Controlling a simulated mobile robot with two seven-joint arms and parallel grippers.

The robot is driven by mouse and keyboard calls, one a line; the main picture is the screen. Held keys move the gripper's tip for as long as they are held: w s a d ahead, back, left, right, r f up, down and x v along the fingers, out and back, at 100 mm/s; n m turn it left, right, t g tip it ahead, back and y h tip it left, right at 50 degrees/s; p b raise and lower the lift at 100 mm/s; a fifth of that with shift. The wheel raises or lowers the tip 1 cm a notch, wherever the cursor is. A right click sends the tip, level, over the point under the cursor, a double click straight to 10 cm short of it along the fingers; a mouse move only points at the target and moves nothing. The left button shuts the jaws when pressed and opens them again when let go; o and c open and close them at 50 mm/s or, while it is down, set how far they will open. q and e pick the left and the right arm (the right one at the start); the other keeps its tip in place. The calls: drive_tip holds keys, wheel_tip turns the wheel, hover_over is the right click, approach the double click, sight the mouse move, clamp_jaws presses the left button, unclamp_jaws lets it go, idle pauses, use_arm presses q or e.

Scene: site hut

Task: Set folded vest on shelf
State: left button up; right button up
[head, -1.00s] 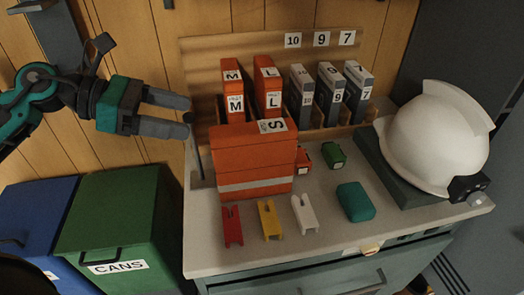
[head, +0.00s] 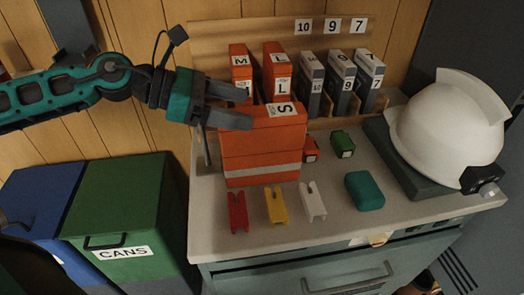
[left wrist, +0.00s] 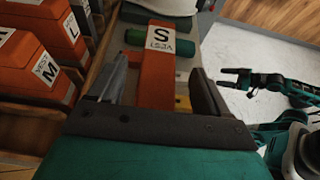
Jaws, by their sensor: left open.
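The folded orange vest (head: 262,148), labelled S on top with a pale stripe, stands on the counter in front of the shelf (head: 315,128). My left gripper (head: 248,107) is open at its upper left edge in the head view. In the left wrist view, the vest (left wrist: 155,72) shows between the spread fingers of the left gripper (left wrist: 158,88); I cannot tell whether they touch it. The shelf holds orange vests M (head: 239,62) and L (head: 273,60). My right gripper (left wrist: 226,78) appears open and empty, away to the right in the left wrist view.
Grey boxes 10, 9 and 7 (head: 341,75) fill the shelf's right part. A white helmet (head: 445,130) sits at the counter's right. Red, yellow and white clips (head: 276,207), a teal case (head: 364,190) and a green item (head: 342,143) lie in front. Bins (head: 120,210) stand at left.

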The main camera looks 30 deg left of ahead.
sight(257, 112)
use_arm(q)
drive_tip(key=shift+w+d+f+b, duration=0.2)
drive_tip(key=shift+f+b, duration=0.2)
drive_tip(key=shift+w+d+r, duration=0.1)
drive_tip(key=shift+w+r, duration=0.05)
drive_tip(key=shift+w, duration=0.05)
drive_tip(key=shift+w+d, duration=0.1)
drive_tip(key=shift+x, duration=0.8)
drive_tip(key=shift+d, duration=0.1)
clamp_jaws()
